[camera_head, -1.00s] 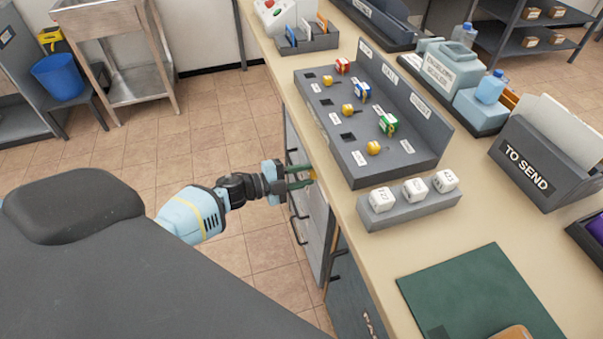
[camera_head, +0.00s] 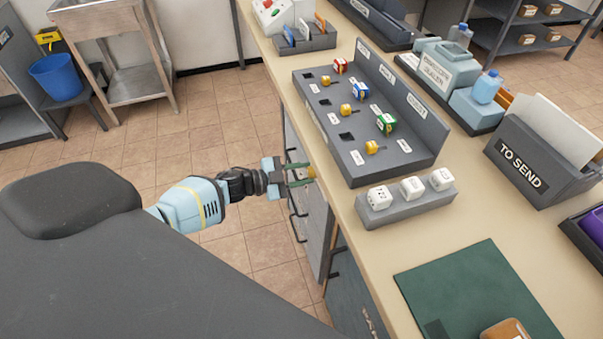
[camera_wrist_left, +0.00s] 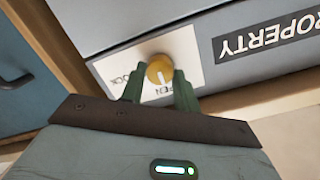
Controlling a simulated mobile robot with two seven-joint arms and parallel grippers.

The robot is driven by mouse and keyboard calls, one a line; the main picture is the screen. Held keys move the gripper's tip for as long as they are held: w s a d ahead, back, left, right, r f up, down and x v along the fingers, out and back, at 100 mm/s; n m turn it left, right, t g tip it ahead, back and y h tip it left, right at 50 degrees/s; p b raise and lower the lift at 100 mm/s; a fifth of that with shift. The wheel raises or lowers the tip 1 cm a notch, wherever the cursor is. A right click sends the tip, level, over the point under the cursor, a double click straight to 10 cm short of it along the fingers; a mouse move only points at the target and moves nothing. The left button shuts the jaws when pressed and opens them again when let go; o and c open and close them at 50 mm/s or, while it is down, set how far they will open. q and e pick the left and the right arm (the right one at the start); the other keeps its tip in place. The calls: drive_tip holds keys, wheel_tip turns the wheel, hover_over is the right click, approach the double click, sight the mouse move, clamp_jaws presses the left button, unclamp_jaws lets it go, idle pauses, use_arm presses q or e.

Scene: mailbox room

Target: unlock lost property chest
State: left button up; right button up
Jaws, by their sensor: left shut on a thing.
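The lost property chest is a grey-blue front in the left wrist view (camera_wrist_left: 235,75), with a dark label that reads PROPERTY. The line on the knob points toward OPEN. My left gripper (camera_wrist_left: 160,86) is shut on the knob, one green finger on each side. In the head view my left gripper (camera_head: 300,175) reaches the drawer fronts under the counter edge. My right gripper is not in view.
The counter (camera_head: 375,258) above holds a grey key rack (camera_head: 360,178) with coloured tags, a grey block with white cubes (camera_head: 411,188), a green mat (camera_head: 475,290) and a TO SEND box (camera_head: 525,160). Tiled floor (camera_head: 235,115) lies clear left of the counter.

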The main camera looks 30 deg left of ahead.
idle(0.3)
use_arm(q)
drive_tip(key=o, duration=1)
drive_tip(key=shift+v, duration=3.9)
